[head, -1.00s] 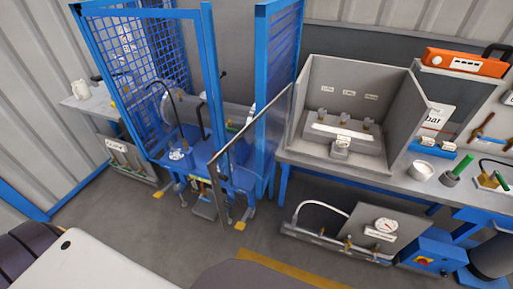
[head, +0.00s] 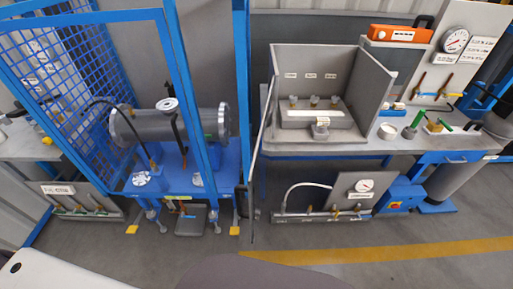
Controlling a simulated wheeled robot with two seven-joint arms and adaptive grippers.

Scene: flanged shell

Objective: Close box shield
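The grey box (head: 386,84) stands on the bench with its front open. Inside it is a light block with several valve fittings (head: 313,116). A thin clear panel with a metal edge (head: 261,130), which looks like the shield, is seen nearly edge-on at the box's left side. It sticks out toward me and hangs past the bench edge, so the box front is uncovered. Its hinge is too fine to make out. Neither of my grippers is in view.
A blue mesh cage (head: 70,75) with a grey flanged cylinder (head: 190,124) stands left of the panel. The bench (head: 395,145) carries an orange case (head: 402,34) and small parts. A gauge panel (head: 352,190) is below. The floor (head: 330,233) in front looks clear.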

